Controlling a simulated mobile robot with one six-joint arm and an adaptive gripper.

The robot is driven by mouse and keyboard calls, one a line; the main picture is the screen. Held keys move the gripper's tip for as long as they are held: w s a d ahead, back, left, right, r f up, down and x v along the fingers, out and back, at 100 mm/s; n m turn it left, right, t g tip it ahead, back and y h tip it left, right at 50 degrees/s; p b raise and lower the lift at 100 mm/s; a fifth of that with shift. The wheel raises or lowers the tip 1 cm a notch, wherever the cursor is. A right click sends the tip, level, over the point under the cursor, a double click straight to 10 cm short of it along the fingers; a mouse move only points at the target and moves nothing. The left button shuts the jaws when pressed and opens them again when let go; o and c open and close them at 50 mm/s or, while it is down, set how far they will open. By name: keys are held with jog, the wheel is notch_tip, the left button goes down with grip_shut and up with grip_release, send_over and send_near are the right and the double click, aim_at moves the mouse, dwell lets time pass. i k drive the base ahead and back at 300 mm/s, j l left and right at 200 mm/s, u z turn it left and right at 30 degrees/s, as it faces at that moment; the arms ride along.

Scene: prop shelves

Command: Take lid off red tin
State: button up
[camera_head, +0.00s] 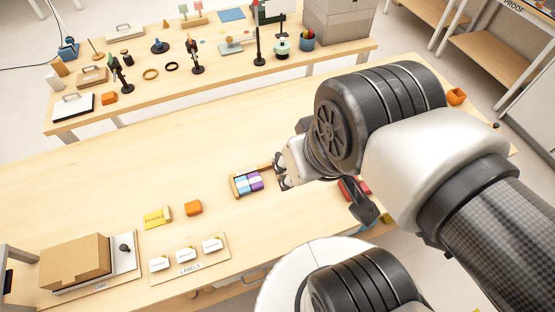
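A red object (347,190), possibly the red tin, lies on the near table just below my arm. My arm hides much of it, and I cannot make out a lid. My gripper (279,176) is seen from above at the left end of my arm.
A dark object (363,208) stands beside the red one. The table's left middle is clear. A second table with props stands behind.

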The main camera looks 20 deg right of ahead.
aim_at(358, 179)
jog(key=l+z, duration=0.2)
jog(key=z, duration=0.2)
jog(key=l+z, duration=0.2)
jog(key=z, duration=0.2)
jog(key=l+z, duration=0.2)
jog(key=z, duration=0.25)
jog(key=l+z, duration=0.2)
jog(key=z, duration=0.2)
jog(key=i, duration=0.05)
